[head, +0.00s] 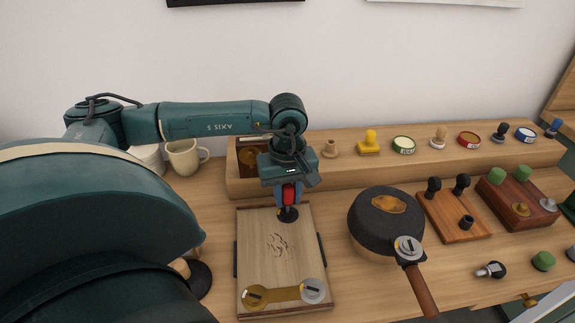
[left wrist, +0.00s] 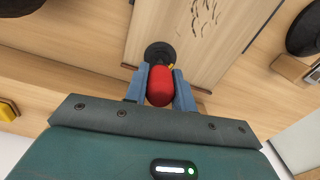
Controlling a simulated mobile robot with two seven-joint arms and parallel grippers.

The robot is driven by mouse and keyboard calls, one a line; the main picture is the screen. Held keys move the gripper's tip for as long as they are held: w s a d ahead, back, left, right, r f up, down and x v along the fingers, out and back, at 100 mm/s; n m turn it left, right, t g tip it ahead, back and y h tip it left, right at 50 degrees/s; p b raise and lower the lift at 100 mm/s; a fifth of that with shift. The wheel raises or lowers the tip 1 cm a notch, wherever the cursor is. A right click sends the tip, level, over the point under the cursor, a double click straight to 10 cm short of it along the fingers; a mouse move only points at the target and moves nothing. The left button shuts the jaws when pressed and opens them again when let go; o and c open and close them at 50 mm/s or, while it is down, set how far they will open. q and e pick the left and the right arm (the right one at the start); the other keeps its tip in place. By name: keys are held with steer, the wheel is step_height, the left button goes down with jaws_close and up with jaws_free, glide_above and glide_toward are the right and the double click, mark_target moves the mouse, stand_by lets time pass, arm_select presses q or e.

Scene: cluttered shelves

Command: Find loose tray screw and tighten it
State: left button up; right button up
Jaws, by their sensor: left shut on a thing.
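A light wooden tray (head: 262,222) with dark side handles lies on the counter in front of my left arm. A brass strip (head: 285,294) at its near end carries a brass slotted screw (head: 256,295) and a silver slotted screw (head: 312,291); I cannot tell which is loose. My left gripper (head: 289,196) points down over the tray's far end. It is shut on a red-handled tool (left wrist: 160,86) with a round black part below, seen between the blue fingers in the left wrist view. I cannot tell whether that black part touches the tray. My right gripper is not in view.
A dark lidded pan (head: 375,228) stands right of the tray, its handle toward me. Boards with knobs (head: 455,222) stand farther right. A wooden rack (head: 345,170) with stamps and round tins runs along the back. A cream mug (head: 184,157) stands back left.

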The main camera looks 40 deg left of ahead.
mark_target(287, 186)
arm_select(q)
steer(key=shift+r, duration=0.15)
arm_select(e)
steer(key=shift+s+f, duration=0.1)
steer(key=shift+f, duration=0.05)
